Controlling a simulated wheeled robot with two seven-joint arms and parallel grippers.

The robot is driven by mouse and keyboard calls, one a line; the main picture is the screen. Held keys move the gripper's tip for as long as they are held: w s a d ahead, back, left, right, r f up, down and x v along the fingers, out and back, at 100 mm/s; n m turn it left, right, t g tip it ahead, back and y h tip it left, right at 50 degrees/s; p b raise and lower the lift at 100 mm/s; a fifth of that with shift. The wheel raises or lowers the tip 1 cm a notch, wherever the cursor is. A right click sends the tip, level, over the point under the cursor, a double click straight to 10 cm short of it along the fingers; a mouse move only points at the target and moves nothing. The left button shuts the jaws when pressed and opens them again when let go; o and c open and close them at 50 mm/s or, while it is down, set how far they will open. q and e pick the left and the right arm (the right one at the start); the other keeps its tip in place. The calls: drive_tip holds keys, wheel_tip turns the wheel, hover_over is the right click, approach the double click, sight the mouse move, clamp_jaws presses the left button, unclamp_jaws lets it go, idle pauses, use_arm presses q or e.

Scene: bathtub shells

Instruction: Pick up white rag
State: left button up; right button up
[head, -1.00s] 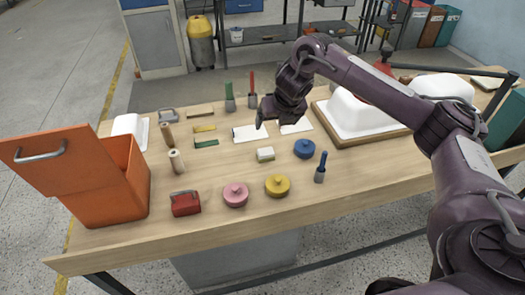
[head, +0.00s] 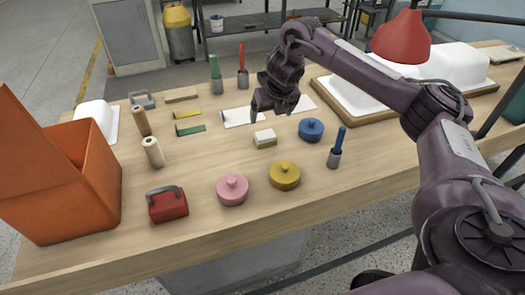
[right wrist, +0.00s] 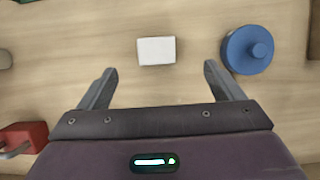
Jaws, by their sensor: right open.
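Flat white cloth-like material, which looks like the white rag (head: 243,116), lies on the table in the head view. More flat white material (head: 307,103) shows to the right of my right gripper; the gripper hides the part between, so I cannot tell if it is one piece. My right gripper (head: 273,110) is open and empty above the table. A small white-topped block (head: 265,138) lies just nearer; in the right wrist view the white block (right wrist: 156,50) sits ahead of and between the open fingertips (right wrist: 159,70). My left gripper is not in view.
A blue round lid (head: 311,129), a yellow one (head: 284,175) and a pink one (head: 233,189) lie nearby. A blue-handled tool (head: 336,150) stands right. A red box (head: 167,204) and an orange bin (head: 95,165) are left. A red lamp shade (head: 402,38) hangs at upper right.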

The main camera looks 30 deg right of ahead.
drive_tip(key=b, duration=0.2)
approach(265, 134)
wheel_tip(265, 134, down, 2)
drive_tip(key=shift+d+f+b, duration=0.35)
drive_tip(key=shift+f, duration=0.2)
drive_tip(key=shift+b+x, duration=0.75)
drive_tip(key=shift+x, duration=0.65)
drive_tip(key=x, duration=0.3)
drive_tip(key=w+x, duration=0.1)
drive_tip(key=shift+a+f, duration=0.1)
drive_tip(key=shift+a, duration=0.15)
drive_tip(key=c, duration=1.1)
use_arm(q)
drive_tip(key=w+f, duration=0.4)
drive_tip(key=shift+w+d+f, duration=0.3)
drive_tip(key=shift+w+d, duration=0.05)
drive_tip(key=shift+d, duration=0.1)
use_arm(e)
drive_tip(key=shift+o, duration=0.2)
